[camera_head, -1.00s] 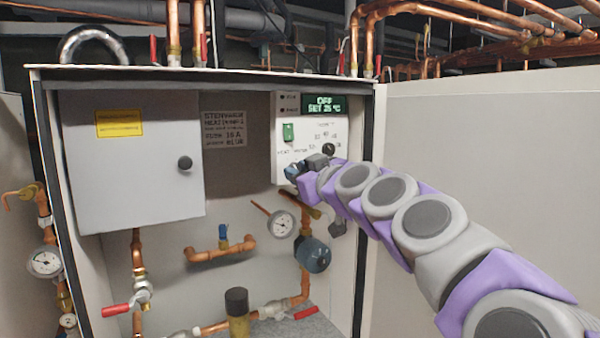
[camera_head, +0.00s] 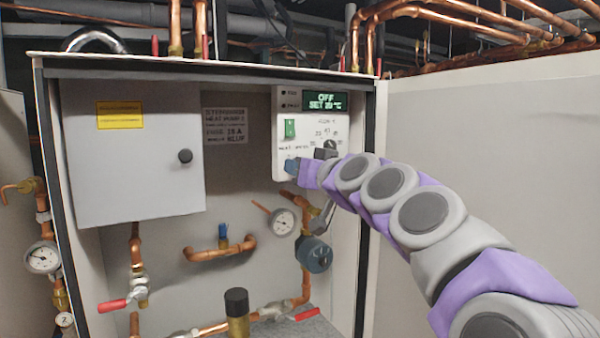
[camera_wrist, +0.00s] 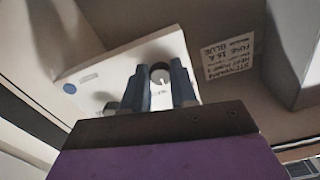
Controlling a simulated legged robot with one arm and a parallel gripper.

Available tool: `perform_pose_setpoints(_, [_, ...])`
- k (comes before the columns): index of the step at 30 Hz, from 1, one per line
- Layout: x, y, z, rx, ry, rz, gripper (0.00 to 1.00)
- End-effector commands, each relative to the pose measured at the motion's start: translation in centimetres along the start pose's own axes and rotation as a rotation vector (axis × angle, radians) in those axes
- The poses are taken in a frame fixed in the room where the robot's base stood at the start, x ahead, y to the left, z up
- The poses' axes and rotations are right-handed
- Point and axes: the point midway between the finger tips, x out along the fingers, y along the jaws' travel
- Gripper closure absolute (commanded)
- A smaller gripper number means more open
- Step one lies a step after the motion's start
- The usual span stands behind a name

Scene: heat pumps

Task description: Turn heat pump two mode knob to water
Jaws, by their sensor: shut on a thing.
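A white control panel (camera_head: 283,118) is fixed inside the open cabinet, at its upper right. It carries a small display (camera_head: 325,102) reading OFF with a set temperature, a green switch (camera_head: 290,128) and a dark temperature knob (camera_head: 331,146). My gripper (camera_head: 292,167) is at the panel's lower left, below the small HEAT and WATER lettering, and hides the mode knob there. In the wrist view, a round dark knob with a pale pointer (camera_wrist: 160,73) sits between the two blue-grey fingers (camera_wrist: 161,88), which are shut on it. I cannot read which mark the pointer faces.
A grey box (camera_head: 140,165) with a black knob stands left of the panel. Copper pipes, a gauge (camera_head: 283,222) and a dark blue pump (camera_head: 314,254) lie below it. The cabinet door (camera_head: 480,130) is open at the right, close behind my arm.

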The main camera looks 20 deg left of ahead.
Motion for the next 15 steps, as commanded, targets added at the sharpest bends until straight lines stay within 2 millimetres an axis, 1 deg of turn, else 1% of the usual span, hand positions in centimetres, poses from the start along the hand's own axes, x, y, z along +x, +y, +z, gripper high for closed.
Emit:
perform_pose_setpoints(1, [-0.09, -0.02, -0.31, 0.042, 0.004, 0.001, 1.0])
perform_pose_setpoints(9, [-0.07, 0.02, -0.32, 0.281, 0.003, 0.0, 1.0])
perform_pose_setpoints(15, [-0.09, 0.08, -0.34, 0.414, 0.004, 0.0, 1.0])
